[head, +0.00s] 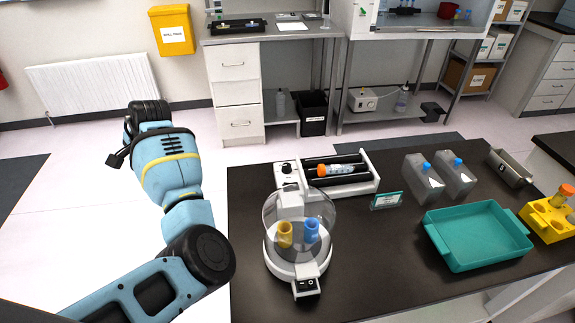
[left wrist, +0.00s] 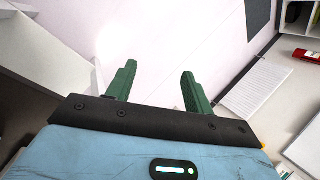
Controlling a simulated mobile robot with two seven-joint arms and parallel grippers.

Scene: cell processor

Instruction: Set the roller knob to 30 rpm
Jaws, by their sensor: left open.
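The roller (head: 373,187) is a white unit with dark rollers on the far-left part of the dark bench. An orange-capped tube (head: 340,169) lies on its rollers. A small dark knob (head: 286,168) sits on the white housing at its left end; its setting is too small to read. My left arm stands at the left of the head view, off the bench and apart from the roller. My left gripper (left wrist: 157,80) shows two green fingers, spread with nothing between them, in the left wrist view. My right gripper is not in view.
A centrifuge (head: 296,267) with a clear lid and yellow and blue tubes stands in front of the roller. A label card (head: 386,201), two clear bottles (head: 423,178), a teal tray (head: 478,236) and a yellow rack (head: 548,222) are to the right. The front middle bench is clear.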

